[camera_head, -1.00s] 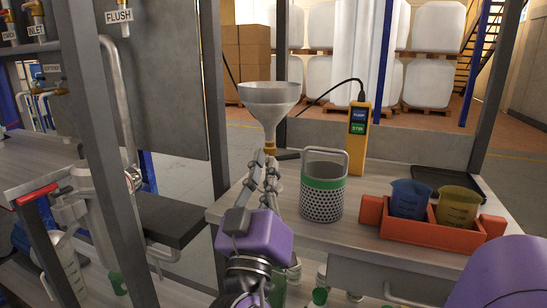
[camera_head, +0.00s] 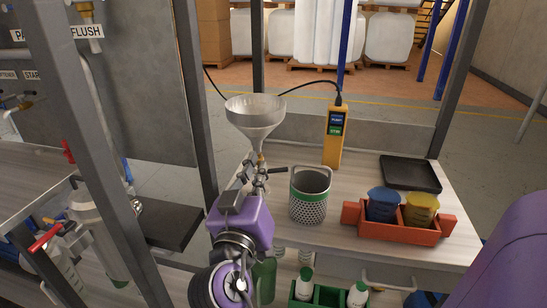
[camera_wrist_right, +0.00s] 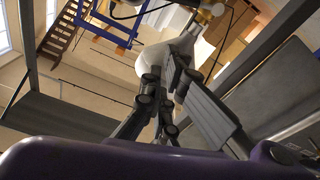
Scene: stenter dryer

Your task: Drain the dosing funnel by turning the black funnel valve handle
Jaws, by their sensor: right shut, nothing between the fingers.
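The grey dosing funnel (camera_head: 255,113) stands upright above the right-hand bench, its spout ending in a small brass valve (camera_head: 261,158). The black valve handle (camera_head: 278,170) sticks out to the right from below the spout. My right gripper (camera_head: 254,180) is shut and empty, just below the spout and left of the handle; whether it touches the valve is unclear. In the right wrist view, the closed fingers (camera_wrist_right: 170,85) reach up in front of the pale funnel (camera_wrist_right: 137,60), with brass fittings (camera_wrist_right: 215,10) at the top. The handle is not clear there. My left gripper is not in view.
A green-banded perforated basket (camera_head: 309,195) stands close right of my gripper. A yellow controller (camera_head: 333,138), a black tray (camera_head: 410,173) and an orange crate (camera_head: 400,236) with blue and yellow beakers are farther right. A grey frame post (camera_head: 197,95) rises left of the funnel.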

